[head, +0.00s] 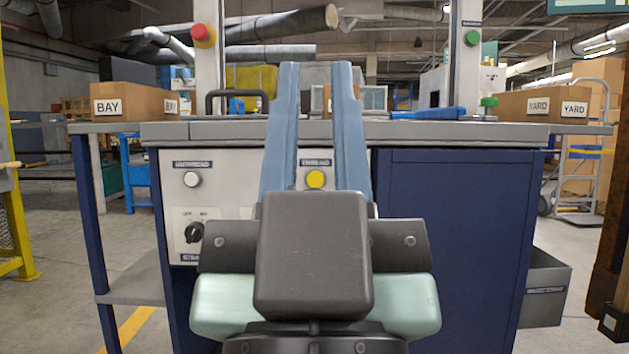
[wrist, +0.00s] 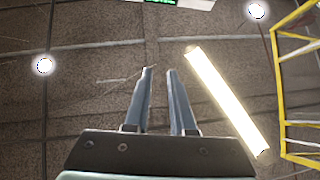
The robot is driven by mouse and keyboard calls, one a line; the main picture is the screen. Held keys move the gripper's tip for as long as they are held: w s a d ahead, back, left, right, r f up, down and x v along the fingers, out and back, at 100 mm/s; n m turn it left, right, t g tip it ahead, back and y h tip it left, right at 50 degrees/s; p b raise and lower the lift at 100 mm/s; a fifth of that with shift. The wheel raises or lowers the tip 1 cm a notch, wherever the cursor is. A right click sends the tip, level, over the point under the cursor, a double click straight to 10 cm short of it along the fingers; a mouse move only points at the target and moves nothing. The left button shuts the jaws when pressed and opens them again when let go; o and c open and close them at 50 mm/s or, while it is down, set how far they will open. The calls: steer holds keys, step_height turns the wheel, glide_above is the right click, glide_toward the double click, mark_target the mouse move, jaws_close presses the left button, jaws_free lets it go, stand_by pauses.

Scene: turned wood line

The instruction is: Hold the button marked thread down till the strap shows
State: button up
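The yellow round button (head: 315,179) is on the light front panel of the machine, under a dark label that seems to read THREAD. It shows between my gripper's two fingers in the head view, and nothing shows pressing it. My gripper (head: 316,66) points upward in front of the machine, its blue-grey fingers apart with nothing held. In the wrist view my gripper (wrist: 160,70) is also open and empty, against the ceiling. I see no strap that I can make out.
A white button (head: 192,179), apparently labelled UNTHREAD, and a black selector knob (head: 194,232) are left of the yellow button. A red button (head: 203,35) and a green button (head: 472,38) are on the posts. Boxes marked BAY (head: 130,104) and YARD (head: 540,106) flank the grey worktop (head: 450,132).

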jaws_close()
stand_by(1.2)
